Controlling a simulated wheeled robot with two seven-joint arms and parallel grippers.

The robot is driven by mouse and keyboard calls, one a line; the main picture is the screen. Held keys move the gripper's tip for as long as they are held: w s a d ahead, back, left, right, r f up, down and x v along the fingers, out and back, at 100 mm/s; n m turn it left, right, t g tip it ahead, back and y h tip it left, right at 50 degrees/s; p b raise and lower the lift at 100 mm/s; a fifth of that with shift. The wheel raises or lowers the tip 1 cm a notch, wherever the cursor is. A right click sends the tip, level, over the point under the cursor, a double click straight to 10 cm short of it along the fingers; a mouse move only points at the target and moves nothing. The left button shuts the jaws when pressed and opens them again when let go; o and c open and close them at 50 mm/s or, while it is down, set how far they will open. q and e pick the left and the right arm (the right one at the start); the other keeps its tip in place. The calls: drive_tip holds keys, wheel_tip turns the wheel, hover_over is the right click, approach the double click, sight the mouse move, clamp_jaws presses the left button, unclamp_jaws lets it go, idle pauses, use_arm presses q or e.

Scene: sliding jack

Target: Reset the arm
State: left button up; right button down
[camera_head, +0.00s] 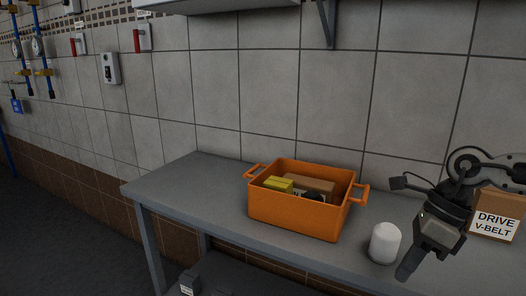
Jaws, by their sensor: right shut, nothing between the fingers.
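My right arm comes in at the right edge of the head view, and its right gripper (408,268) hangs over the front right part of the grey table (185,183). The fingers are shut and hold nothing. The gripper is to the right of a white rounded jar (384,243) and appears apart from it. My left gripper is not in view.
An orange crate (290,216) with two handles stands on the table, holding a yellow box (278,184) and brown boxes. A cardboard box labelled "DRIVE V-BELT" (493,224) is at the right, close to my arm. A wall shelf bracket (327,25) hangs above. The table's left end is clear.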

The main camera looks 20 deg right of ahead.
drive_tip(key=w+a+f+m+t+y, duration=0.1)
drive_tip(key=a+f+m+t+y, duration=0.3)
drive_tip(key=a+m+t, duration=0.3)
drive_tip(key=w+a+f+m+t+y, duration=0.2)
drive_tip(key=a+f+m+t+y, duration=0.2)
drive_tip(key=a+m, duration=0.45)
drive_tip(key=s+a+f+m+h, duration=0.3)
drive_tip(key=f+m, duration=0.5)
drive_tip(key=m, duration=0.5)
drive_tip(key=s+a+f+m+h, duration=0.3)
drive_tip(key=s+f+m+h, duration=0.3)
drive_tip(key=m, duration=0.7)
wheel_tip(320, 180, down, 2)
drive_tip(key=shift+a+f+g, duration=0.1)
drive_tip(key=shift+a+g, duration=0.05)
drive_tip(key=shift+g, duration=0.25)
